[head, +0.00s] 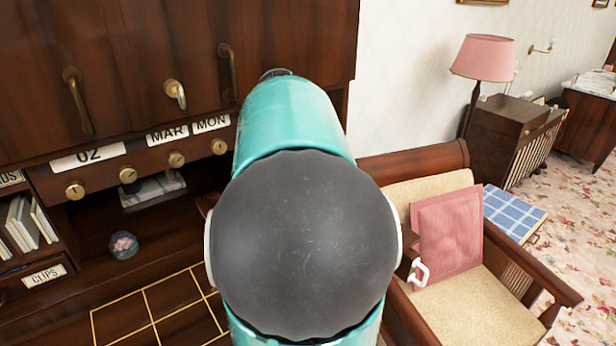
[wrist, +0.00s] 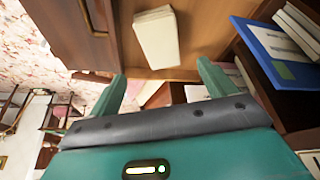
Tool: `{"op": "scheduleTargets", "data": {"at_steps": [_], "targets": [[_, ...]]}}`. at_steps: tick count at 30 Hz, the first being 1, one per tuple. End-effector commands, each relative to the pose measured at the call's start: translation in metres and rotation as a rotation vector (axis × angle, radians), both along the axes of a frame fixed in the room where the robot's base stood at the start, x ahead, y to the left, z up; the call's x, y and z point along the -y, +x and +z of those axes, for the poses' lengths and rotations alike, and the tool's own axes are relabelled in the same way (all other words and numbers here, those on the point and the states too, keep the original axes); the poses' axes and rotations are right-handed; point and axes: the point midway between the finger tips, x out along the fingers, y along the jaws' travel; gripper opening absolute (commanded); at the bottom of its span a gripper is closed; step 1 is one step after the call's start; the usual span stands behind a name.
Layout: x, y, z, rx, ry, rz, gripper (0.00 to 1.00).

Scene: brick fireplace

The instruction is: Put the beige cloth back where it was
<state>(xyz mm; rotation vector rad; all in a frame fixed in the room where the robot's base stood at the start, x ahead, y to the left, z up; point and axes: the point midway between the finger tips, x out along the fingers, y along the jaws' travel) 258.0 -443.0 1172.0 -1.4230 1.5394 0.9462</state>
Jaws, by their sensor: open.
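In the wrist view my gripper (wrist: 161,70) is open, with its two green fingers apart and nothing between them. A cream, block-like folded thing (wrist: 157,38), which may be the beige cloth, lies on a brown wooden surface (wrist: 205,30) just beyond the fingertips. It looks apart from both fingers. I cannot tell for sure whether it is cloth or paper. In the head view my own arm fills the middle and hides my gripper, and I cannot make out the cloth there.
A blue folder (wrist: 275,50) lies beside the cream thing. In the head view, a dark wooden desk with knobs (head: 128,175) and a glass paperweight (head: 123,245) stands left. An armchair (head: 470,310) with a pink cushion (head: 446,235) is right. A pink lamp (head: 484,58) stands behind.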

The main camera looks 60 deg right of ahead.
Motion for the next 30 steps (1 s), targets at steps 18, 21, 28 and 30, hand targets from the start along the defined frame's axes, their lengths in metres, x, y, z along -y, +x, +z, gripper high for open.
{"op": "scheduleTargets", "data": {"at_steps": [18,21,28,30], "targets": [[-0.115,0.058,-0.009,0.078,0.080,0.425,0.83],[-0.193,0.077,-0.015,0.108,0.094,0.699,0.83],[-0.362,0.065,-0.034,0.118,0.025,1.302,0.83],[-0.397,0.052,-0.044,0.106,-0.011,1.441,0.83]]}}
